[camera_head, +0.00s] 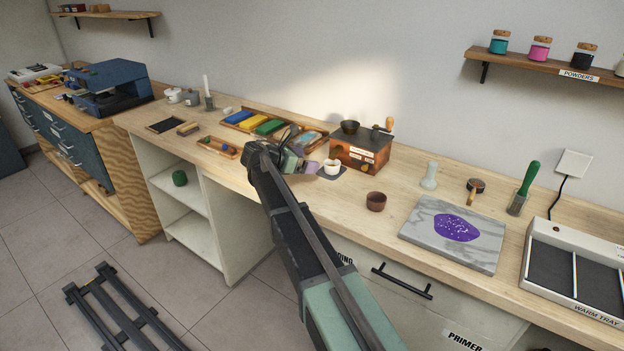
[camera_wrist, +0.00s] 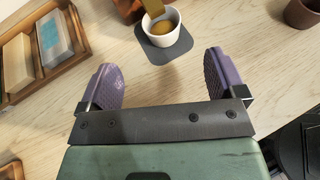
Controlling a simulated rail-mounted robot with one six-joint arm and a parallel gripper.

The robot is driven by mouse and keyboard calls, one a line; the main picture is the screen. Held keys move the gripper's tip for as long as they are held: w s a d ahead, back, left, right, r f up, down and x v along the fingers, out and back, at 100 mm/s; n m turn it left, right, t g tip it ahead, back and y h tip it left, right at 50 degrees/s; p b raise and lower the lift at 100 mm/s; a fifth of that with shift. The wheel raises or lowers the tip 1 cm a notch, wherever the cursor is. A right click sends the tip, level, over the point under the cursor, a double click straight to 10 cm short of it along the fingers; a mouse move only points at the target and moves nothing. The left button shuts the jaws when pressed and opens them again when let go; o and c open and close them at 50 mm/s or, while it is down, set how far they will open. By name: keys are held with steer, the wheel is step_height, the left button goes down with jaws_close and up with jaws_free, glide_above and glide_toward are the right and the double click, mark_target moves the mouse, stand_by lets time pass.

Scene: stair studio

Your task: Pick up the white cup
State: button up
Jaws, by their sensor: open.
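The white cup (camera_head: 332,167) stands upright on a small dark mat beside the copper-brown box grinder (camera_head: 365,152). In the wrist view the white cup (camera_wrist: 176,36) is at the top centre on the grey mat (camera_wrist: 150,52), with something tan-brown inside or over its mouth. My gripper (camera_head: 308,166) is just left of the cup in the head view. In the wrist view my gripper (camera_wrist: 163,75) is open and empty, its two purple pads wide apart. The cup lies beyond the pads, roughly in line with the gap and apart from them.
A wooden tray with coloured blocks (camera_wrist: 13,88) lies left of my gripper. A brown cup (camera_head: 376,201) stands to the right. A marble slab with purple powder (camera_head: 483,256) lies farther right. Bare worktop lies between the brown cup and the slab.

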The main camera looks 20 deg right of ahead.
mark_target(338, 163)
steer(key=b+x, duration=0.4)
steer(key=x, duration=0.6)
steer(key=shift+d+f, duration=0.25)
steer(key=shift+r, duration=0.1)
steer(key=c, duration=1)
